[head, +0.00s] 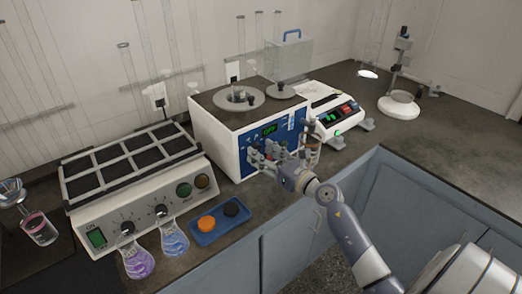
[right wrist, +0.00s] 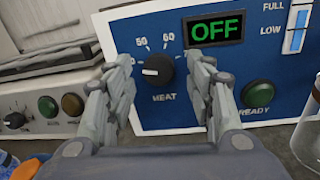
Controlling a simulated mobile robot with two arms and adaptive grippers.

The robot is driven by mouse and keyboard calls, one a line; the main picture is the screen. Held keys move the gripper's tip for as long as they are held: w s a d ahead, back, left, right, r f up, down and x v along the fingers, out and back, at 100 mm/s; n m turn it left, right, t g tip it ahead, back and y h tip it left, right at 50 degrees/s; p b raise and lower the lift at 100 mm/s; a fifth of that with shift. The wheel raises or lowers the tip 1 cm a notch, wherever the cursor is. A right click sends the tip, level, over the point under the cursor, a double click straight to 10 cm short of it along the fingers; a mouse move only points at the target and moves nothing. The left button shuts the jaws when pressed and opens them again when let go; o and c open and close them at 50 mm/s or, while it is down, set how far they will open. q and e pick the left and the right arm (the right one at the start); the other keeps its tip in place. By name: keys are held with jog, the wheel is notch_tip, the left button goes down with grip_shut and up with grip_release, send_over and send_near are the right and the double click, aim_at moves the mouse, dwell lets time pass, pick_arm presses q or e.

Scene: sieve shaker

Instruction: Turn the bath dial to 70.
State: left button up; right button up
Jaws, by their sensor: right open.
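The bath is a white box (head: 221,141) with a blue front panel, standing in the middle of the bench in the head view. Its black heat dial (right wrist: 161,75) shows in the right wrist view, with its white mark pointing left. The numbers 50 and 60 show above the dial; other numbers are hidden by the fingers. A green display (right wrist: 215,26) reads OFF. My right gripper (head: 269,158) is at the panel, open, with one finger on each side of the dial; the right wrist view (right wrist: 162,80) shows gaps between fingers and dial. My left gripper is not in view.
A hot plate unit (head: 130,205) with knobs stands left of the bath. Flasks of purple (head: 138,262) and blue (head: 174,240) liquid and a blue tray (head: 208,236) stand in front. A small white device (head: 330,122) is to the right.

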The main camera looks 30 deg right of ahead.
jog(key=shift+w+a, duration=0.15)
jog(key=shift+w, duration=0.45)
jog(key=c, duration=1.1)
